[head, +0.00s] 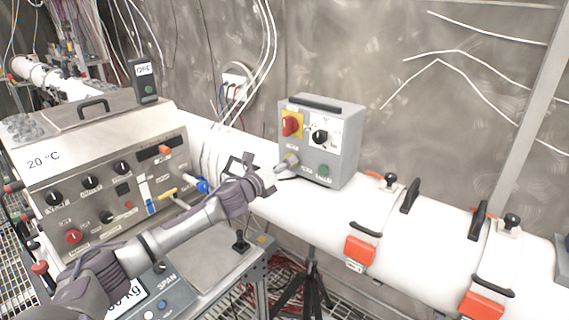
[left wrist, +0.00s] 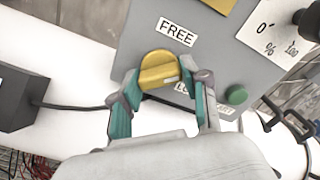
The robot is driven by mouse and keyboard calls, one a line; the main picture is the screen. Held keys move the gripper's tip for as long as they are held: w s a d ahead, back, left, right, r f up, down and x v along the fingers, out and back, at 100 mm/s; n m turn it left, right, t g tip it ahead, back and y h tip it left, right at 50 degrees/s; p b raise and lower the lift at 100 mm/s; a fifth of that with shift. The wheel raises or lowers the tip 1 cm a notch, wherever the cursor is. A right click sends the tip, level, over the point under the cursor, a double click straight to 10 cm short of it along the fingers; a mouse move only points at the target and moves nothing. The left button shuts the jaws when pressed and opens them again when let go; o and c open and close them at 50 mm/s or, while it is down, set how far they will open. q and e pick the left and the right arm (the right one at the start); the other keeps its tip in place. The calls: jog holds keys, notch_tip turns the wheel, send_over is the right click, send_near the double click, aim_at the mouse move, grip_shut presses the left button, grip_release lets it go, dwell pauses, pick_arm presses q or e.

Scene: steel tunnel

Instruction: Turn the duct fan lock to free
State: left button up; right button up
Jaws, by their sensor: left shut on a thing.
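The duct fan lock is a round yellow knob (left wrist: 158,67) with a raised grip on the grey control box (head: 345,150). A FREE label (left wrist: 177,31) is above it; a second label, starting with LO, is below right and partly hidden by a finger. A small white mark on the knob lies at its lower right, toward that second label. In the head view the lock (head: 287,162) sticks out from the box's lower left. My left gripper (left wrist: 163,82) is shut on the knob, one finger on each side; it also shows in the head view (head: 268,176). My right gripper is not in view.
The box also has a red switch on a yellow plate (head: 291,124), a black dial (head: 320,137) and a green button (head: 323,170). It stands on a white duct (head: 300,205) with orange-latched clamps. A steel instrument panel (head: 105,190) is at left.

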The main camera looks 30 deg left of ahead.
pick_arm(q)
jog(key=n+p, duration=0.2)
jog(key=n, duration=0.7)
jog(key=shift+n, duration=0.3)
dwell(0.5)
jog(key=o, duration=1.1)
jog(key=shift+a, duration=0.1)
jog(key=shift+o, duration=0.2)
